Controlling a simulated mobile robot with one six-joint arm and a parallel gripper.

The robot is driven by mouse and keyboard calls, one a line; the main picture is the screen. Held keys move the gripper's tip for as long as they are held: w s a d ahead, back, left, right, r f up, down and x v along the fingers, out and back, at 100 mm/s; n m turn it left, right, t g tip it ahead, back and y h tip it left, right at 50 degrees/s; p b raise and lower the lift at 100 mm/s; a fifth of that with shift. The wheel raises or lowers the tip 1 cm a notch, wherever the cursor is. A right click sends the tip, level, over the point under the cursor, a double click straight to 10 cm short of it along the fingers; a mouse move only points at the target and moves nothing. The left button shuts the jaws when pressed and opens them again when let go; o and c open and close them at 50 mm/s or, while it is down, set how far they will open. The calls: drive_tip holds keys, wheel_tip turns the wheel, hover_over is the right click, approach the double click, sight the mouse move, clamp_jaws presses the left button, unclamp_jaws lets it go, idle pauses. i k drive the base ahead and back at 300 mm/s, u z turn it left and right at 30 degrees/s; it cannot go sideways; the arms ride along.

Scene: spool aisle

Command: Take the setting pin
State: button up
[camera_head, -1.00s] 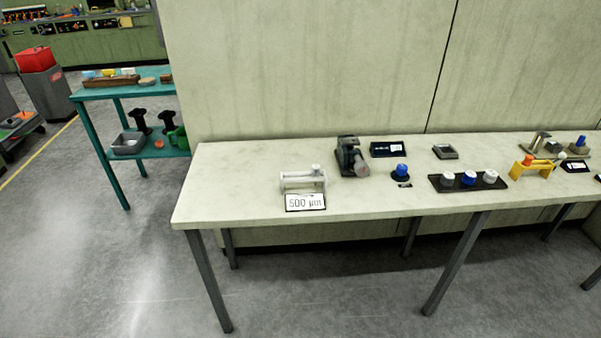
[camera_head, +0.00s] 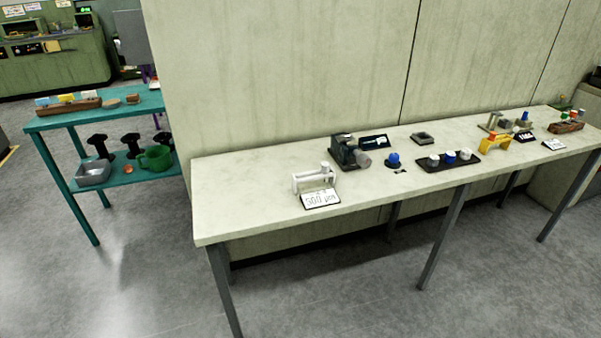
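I cannot tell for certain which item is the setting pin. A white frame-like holder (camera_head: 313,181) with a small upright knob stands near the left end of the long pale table (camera_head: 245,205). A card reading 500 µm (camera_head: 320,198) leans in front of it. To its right is a dark grey device with a light cylinder (camera_head: 348,152). A blue-topped round piece (camera_head: 393,159) stands right of that. A black tray (camera_head: 447,162) holds white and blue knobbed pieces. My gripper is out of view.
A yellow bridge-shaped stand (camera_head: 495,142), small cards and a wooden block (camera_head: 566,127) are farther right. A teal two-level shelf (camera_head: 85,118) stands left. A pale wall (camera_head: 290,70) rises behind the table. The grey floor in front (camera_head: 150,270) is clear.

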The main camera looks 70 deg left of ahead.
sight(325, 165)
drive_tip(key=k, duration=1.1)
drive_tip(key=u, duration=2.6)
drive_tip(key=i, duration=0.4)
drive_tip(key=z, duration=0.15)
